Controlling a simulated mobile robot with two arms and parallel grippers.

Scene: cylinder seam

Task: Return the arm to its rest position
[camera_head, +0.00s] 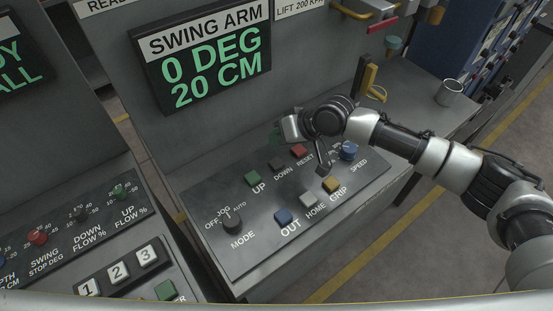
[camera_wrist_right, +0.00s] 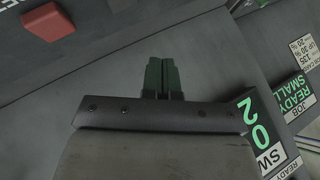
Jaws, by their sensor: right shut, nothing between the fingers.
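My right arm (camera_head: 425,153) reaches in from the right over the control panel (camera_head: 275,185). My right gripper (camera_head: 276,136) is above the panel's back edge, below the swing arm display (camera_head: 205,55). Its green fingers (camera_wrist_right: 162,77) are together and empty in the wrist view. The display reads 0 DEG and 20 CM. My left gripper is not in view.
A second panel with a red knob (camera_head: 38,237) and number keys (camera_head: 118,271) is at the lower left. A metal cup (camera_head: 449,92) and a yellow upright part (camera_head: 370,77) stand on the bench at right. A red block (camera_wrist_right: 47,25) shows in the wrist view.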

